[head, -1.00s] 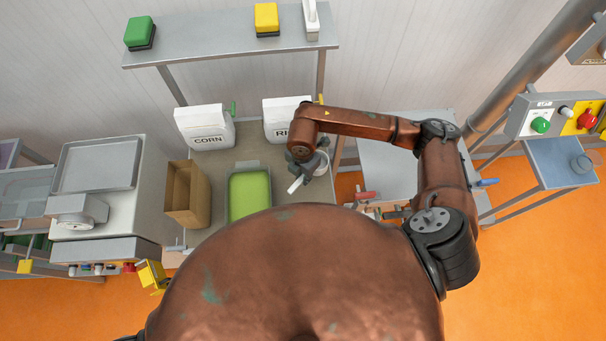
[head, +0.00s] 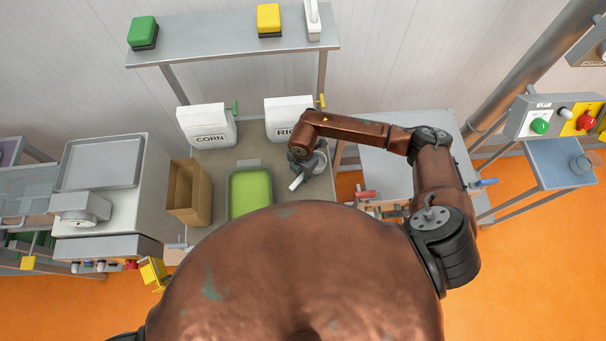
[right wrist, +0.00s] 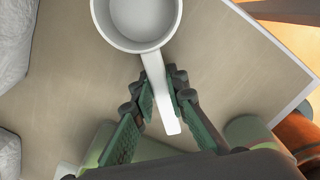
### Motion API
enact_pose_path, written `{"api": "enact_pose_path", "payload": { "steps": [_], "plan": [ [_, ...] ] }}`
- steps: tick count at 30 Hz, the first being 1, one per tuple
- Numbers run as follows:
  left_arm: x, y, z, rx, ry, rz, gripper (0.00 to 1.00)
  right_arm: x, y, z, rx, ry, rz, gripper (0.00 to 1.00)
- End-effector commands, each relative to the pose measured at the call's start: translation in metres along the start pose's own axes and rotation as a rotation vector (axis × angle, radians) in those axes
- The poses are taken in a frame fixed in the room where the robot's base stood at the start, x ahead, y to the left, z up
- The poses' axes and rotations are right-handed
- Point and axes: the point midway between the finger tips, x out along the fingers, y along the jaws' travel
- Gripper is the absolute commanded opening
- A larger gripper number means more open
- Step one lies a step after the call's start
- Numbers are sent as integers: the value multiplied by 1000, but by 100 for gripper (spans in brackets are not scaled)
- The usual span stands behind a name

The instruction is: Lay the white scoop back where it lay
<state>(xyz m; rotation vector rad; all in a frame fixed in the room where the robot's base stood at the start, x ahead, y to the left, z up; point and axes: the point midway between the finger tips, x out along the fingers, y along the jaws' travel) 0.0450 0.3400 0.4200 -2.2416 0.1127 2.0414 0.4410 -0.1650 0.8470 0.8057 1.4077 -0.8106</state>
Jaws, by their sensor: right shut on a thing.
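The white scoop (right wrist: 143,22) is a round cup with a flat straight handle, seen in the right wrist view. My right gripper (right wrist: 163,98) is shut on the scoop's handle, its green-padded fingers on either side. The cup is upright and looks empty. I cannot tell whether the scoop touches the table. My left gripper is not in view.
A green tray (head: 234,193) lies left of the scoop, with a brown open box (head: 203,196) beyond it. The CORN bag (head: 207,118) and RICE bag (head: 279,105) stand at the back. A shelf (head: 229,50) runs above them.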

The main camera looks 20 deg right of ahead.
Motion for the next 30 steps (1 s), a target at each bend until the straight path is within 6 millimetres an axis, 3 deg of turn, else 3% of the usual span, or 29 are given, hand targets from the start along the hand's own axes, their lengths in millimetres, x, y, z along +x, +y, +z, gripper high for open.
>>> {"api": "enact_pose_path", "payload": {
  "steps": [2,3,10,22,30],
  "plan": [
    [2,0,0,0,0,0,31,3,0,0,0,0,0,0],
    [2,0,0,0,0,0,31,3,0,0,0,0,0,15],
    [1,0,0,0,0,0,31,2,0,0,0,0,0,31],
    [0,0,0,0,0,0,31,-8,1,1,0,-1,2,31],
    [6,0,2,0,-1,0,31,-59,2,1,-1,-1,4,31]
  ]
}}
